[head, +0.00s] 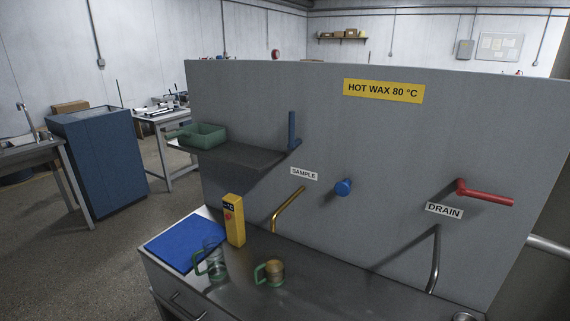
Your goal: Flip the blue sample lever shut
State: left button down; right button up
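A blue lever (292,130) stands upright on the grey panel, above the SAMPLE label (304,173) and by the right end of a dark shelf. A brass spout (288,207) comes out of the panel below that label and bends down to the counter. A round blue knob (343,187) sticks out of the panel to the right of the label. I cannot tell from this view whether the valve is open; no flow is clear at the spout. Neither of my grippers is in view.
A red lever (487,194) points right above the DRAIN label (444,210) and a steel pipe (435,260). On the counter are a blue mat (180,243), a yellow instrument (234,222), a clear mug (217,263) and a brownish mug (274,272). A green tray (204,135) sits on the shelf (235,153).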

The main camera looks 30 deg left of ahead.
aim_at(293, 142)
jog(key=z, duration=2.85)
jog(key=k, duration=2.1)
jog(key=u, duration=2.8)
